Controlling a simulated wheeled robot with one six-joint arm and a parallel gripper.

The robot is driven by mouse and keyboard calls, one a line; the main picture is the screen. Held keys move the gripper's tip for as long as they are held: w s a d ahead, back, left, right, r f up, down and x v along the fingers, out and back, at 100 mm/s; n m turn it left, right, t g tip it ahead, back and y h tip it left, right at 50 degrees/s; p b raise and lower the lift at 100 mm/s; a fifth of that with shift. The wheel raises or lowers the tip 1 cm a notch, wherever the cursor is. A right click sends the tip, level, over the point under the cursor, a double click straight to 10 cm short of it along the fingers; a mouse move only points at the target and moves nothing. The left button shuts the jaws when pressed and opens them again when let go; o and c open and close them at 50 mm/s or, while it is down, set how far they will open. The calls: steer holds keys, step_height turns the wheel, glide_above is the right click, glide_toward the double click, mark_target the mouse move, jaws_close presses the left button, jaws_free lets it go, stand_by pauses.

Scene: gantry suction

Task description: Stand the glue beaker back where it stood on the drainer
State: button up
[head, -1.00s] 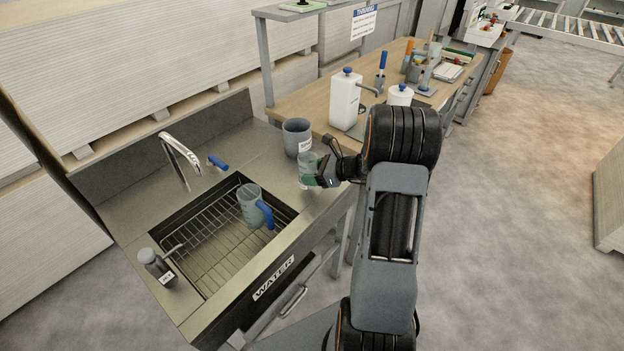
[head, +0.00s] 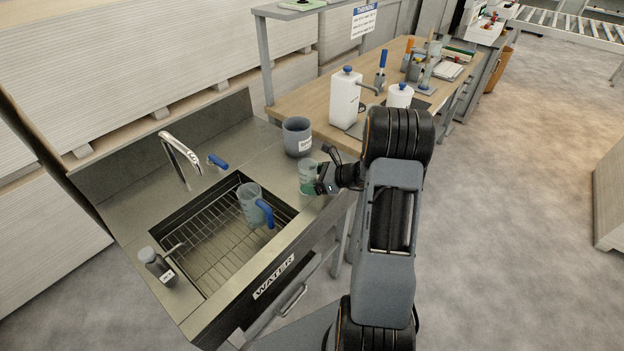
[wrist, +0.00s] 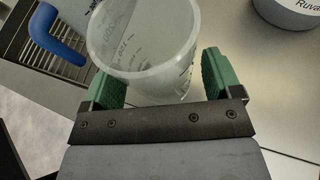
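The glue beaker, a clear beaker with dark markings (head: 308,176), is at the steel drainer (head: 318,207) right of the sink basin. It looks upright and very low over the surface or standing on it; I cannot tell which. My gripper (head: 318,180) reaches it from the right. The beaker looks empty or nearly clear inside. Its base is hidden in the wrist view.
A grey labelled tub (head: 297,137) stands close behind the beaker. A blue-handled jug (head: 252,204) sits in the sink on a wire rack (head: 208,250). A tap (head: 182,160) and a small bottle (head: 157,266) are further left. A white pump bottle (head: 345,98) stands on the wooden bench.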

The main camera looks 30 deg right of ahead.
steer(key=shift+s+d+r, duration=0.1)
steer(key=shift+d+r, duration=0.05)
steer(key=shift+r, duration=0.15)
steer(key=v, duration=1.1)
steer(key=s+a+r+n+g+h, duration=0.2)
steer(key=s+a+r+n+h, duration=0.2)
steer(key=n, duration=0.9)
steer(key=s+a+r+n+g+h, duration=0.3)
steer(key=s+a+r+n+h, duration=0.2)
steer(key=s+a+n, duration=0.5)
steer(key=a+n, duration=0.3)
steer(key=a, duration=0.2)
steer(key=shift+s+r+n+h+b, duration=0.15)
steer(key=shift+s+n+h+b, duration=0.1)
steer(key=shift+n+h+b, duration=0.15)
steer(key=shift+a, duration=0.15)
